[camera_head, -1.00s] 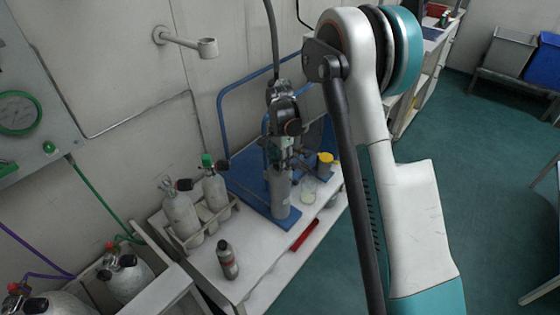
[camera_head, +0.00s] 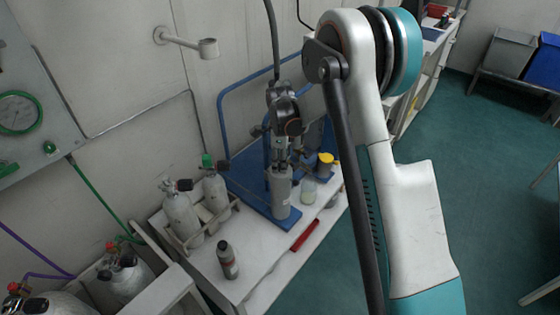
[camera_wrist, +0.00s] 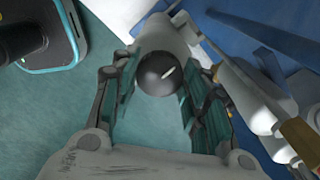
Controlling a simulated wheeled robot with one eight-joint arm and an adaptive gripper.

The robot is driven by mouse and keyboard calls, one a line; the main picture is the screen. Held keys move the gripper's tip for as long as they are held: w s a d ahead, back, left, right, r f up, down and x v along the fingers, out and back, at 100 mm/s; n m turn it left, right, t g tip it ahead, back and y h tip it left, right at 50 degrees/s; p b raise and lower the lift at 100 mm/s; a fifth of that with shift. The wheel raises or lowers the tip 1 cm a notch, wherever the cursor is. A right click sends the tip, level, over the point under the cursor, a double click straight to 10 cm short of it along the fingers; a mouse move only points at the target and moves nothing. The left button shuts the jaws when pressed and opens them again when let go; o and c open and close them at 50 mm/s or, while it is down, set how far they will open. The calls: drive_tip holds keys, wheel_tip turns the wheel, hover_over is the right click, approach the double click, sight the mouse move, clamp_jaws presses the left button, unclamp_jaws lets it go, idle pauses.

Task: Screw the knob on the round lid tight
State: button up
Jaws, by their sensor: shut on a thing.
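In the wrist view a round black knob (camera_wrist: 160,74) with a pale line across its top sits between the two fingers of my gripper (camera_wrist: 160,92). The fingers are shut on its sides. Behind the knob is a grey cylinder body (camera_wrist: 168,32). In the head view my gripper (camera_head: 281,158) points down over an upright grey cylinder (camera_head: 281,194) on a blue stand (camera_head: 250,190). The knob is hidden there by the fingers. I cannot make out the lid's edge or whether a gap is left under the knob.
Two grey cylinders with valves (camera_head: 182,212) stand in a rack at the left of the white bench. A dark bottle (camera_head: 228,260), a red bar (camera_head: 305,236), a clear jar (camera_head: 309,190) and a yellow-capped container (camera_head: 326,160) are near. Blue tubing (camera_head: 222,110) rises behind.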

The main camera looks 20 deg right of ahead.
idle(0.5)
drive_tip(key=o, duration=1.1)
wheel_tip(320, 180, up, 12)
drive_tip(key=shift+r, duration=0.1)
